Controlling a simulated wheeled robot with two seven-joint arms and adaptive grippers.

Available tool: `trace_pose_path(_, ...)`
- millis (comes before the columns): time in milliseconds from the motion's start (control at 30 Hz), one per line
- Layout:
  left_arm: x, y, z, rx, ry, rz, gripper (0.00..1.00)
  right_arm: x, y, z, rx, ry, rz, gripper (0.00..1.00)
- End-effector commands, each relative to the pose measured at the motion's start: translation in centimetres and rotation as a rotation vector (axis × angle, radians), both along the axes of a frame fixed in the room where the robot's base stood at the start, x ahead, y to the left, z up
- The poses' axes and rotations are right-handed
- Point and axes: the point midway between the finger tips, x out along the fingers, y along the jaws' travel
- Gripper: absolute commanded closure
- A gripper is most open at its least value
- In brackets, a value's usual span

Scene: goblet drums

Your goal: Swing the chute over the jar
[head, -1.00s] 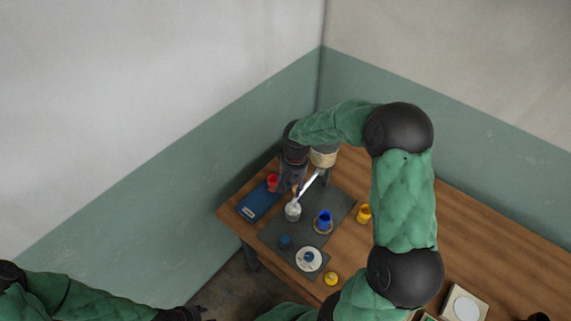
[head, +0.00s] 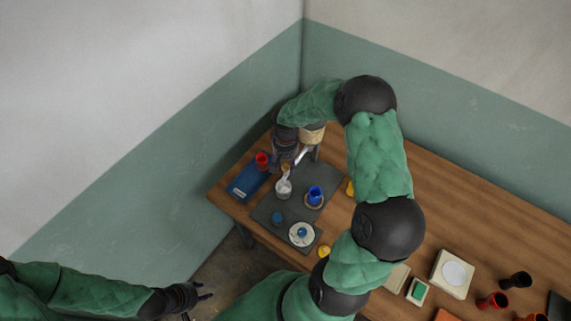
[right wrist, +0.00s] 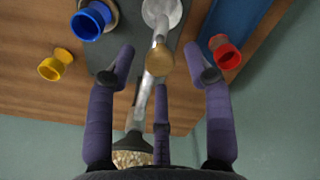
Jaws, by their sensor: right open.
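A pale metal chute (right wrist: 146,100) with a round brass-coloured knob (right wrist: 160,61) runs from a dark hopper (right wrist: 132,148) filled with grain. In the head view, part of the chute (head: 303,155) shows beside my right gripper (head: 288,164). The whitish jar (head: 284,188) stands on the dark mat, and the chute's lower end is close to it; I cannot tell whether it is right above the opening. In the right wrist view, the gripper (right wrist: 167,64) is open, with the knob between its spread fingers and no visible contact. My left gripper (head: 196,293) is open and empty, off the table.
A red cup (head: 262,161) stands on a blue tray (head: 240,186) left of the gripper. A blue cup (head: 315,195) stands right of the jar, and a yellow cup (right wrist: 55,65) lies beyond it. A white saucer (head: 293,238) is in front. Red cups (head: 490,301) stand further right.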

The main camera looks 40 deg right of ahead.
Motion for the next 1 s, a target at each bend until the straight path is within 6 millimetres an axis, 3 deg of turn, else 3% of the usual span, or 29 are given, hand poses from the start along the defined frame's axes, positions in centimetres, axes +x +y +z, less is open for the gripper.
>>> trace_pose_path(400,0.02,0.00,0.00,0.000,0.000,0.000,0.60,-0.02,0.01,-0.81,0.000,0.000,0.001,0.48)
trace_pose_path(600,0.02,0.00,0.00,0.000,0.000,0.000,0.60,-0.02,0.01,-0.79,0.000,0.000,0.001,1.00)
trace_pose_path(1000,0.01,0.00,-0.01,0.000,0.000,0.000,0.60,-0.59,-0.14,-0.76,0.000,-0.001,0.040,1.00)
